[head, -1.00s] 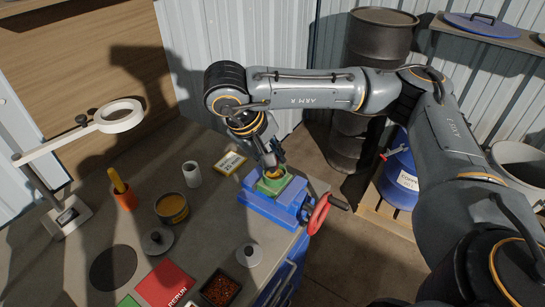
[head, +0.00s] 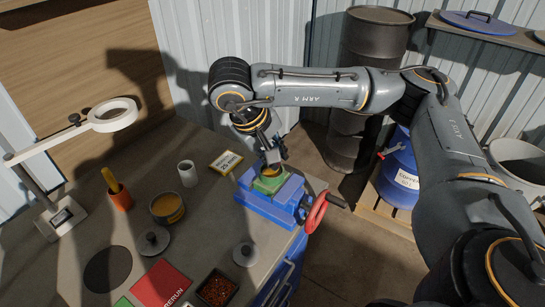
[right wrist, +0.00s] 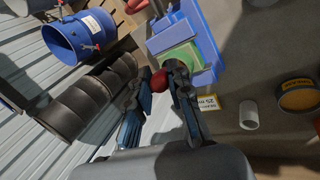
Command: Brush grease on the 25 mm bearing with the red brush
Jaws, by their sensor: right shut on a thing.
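My right gripper (head: 272,160) is over the blue vise (head: 262,207), pointing down at its green jaws (head: 268,186). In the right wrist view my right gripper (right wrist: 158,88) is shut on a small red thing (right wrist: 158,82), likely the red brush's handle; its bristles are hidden. The bearing between the green jaws is mostly hidden by the gripper, and I cannot tell whether the brush touches it. A sign (head: 226,162) reading 25 mm stands behind the vise. A tin of yellow grease (head: 167,206) stands left of it. My left gripper is not in view.
A yellow-handled brush (head: 111,180) stands in an orange cup (head: 121,199). A white cup (head: 187,173), grey lids (head: 153,241), a red RERUN mat (head: 161,284) and a black tray (head: 217,288) are on the bench. The vise's red handwheel (head: 317,211) sticks out right.

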